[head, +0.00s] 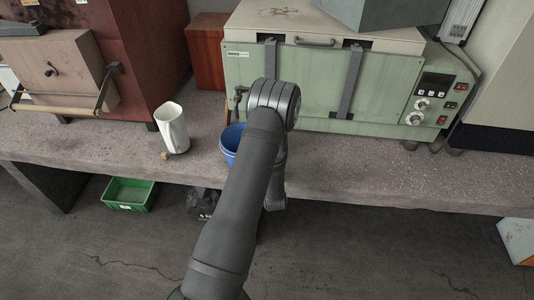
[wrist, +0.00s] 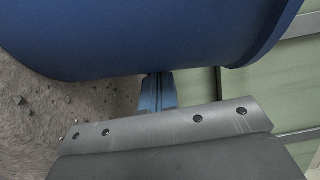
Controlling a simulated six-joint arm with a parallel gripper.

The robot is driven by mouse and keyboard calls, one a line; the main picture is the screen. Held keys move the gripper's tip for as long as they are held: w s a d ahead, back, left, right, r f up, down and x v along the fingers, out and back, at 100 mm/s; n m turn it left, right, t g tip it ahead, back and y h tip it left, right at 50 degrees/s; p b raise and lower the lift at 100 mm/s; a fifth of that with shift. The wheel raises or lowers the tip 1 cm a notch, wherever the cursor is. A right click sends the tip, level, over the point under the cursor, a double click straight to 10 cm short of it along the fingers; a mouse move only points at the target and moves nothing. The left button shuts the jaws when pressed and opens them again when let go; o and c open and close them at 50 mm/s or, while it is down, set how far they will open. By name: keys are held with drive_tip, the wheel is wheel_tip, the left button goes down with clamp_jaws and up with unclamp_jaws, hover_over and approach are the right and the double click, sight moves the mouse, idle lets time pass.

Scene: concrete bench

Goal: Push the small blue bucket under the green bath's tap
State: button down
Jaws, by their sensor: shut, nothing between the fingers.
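The small blue bucket (head: 231,141) stands on the bench below and a little left of the green bath's tap (head: 238,97), partly hidden behind my arm in the head view. The green bath (head: 315,82) stands at the back of the bench. In the wrist view the bucket (wrist: 150,35) fills the top, with its rim at the right. My gripper (wrist: 157,85) is shut and empty, its fingertips at the bucket's side; I cannot tell whether they touch. My arm hides the gripper in the head view.
A white jug (head: 172,128) stands left of the bucket, with a small brown piece (head: 164,155) by it. A reddish box (head: 207,52) is behind. The bench's front edge (head: 340,195) runs close in front; a green crate (head: 128,194) is on the floor.

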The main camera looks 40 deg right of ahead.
drive_tip(key=shift+s+d, duration=0.35)
drive_tip(key=shift+d, duration=0.05)
drive_tip(key=shift+s+d, duration=1.05)
drive_tip(key=shift+s, duration=0.05)
drive_tip(key=v, duration=1)
drive_tip(key=shift+w, duration=0.2)
drive_tip(key=x, duration=0.9)
drive_tip(key=shift+w, duration=0.35)
drive_tip(key=shift+w+a, duration=0.75)
drive_tip(key=shift+w, duration=0.2)
drive_tip(key=shift+w+a, duration=0.45)
drive_tip(key=shift+a, duration=0.05)
drive_tip(key=shift+s+d, duration=0.15)
